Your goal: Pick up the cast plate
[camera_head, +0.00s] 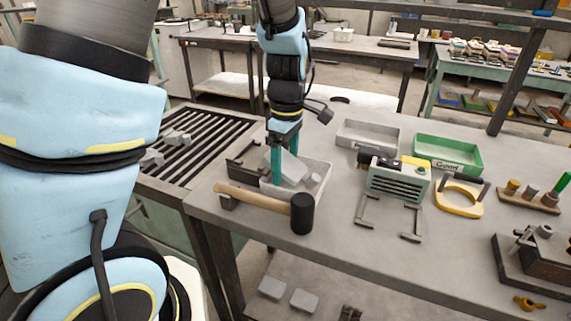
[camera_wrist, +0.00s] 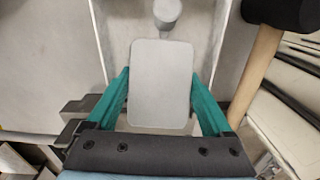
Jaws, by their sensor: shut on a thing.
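The cast plate (camera_wrist: 160,88) is a flat grey rounded rectangle, held lengthwise between the two teal fingers of my gripper (camera_wrist: 161,80) in the wrist view. In the head view the plate (camera_head: 291,168) looks tilted, with my gripper (camera_head: 281,160) pointing down at it over a light grey tray (camera_head: 325,172). I cannot tell if its lower edge touches the tray floor. Another grey casting with a round end (camera_wrist: 167,12) lies in the tray just beyond the plate.
A mallet with a black head (camera_head: 302,213) and wooden handle lies along the tray's near side. An empty grey tray (camera_head: 368,137), a green tray (camera_head: 450,152) and a grey-green device (camera_head: 398,182) stand to the right. A slatted rack (camera_head: 193,142) is at left.

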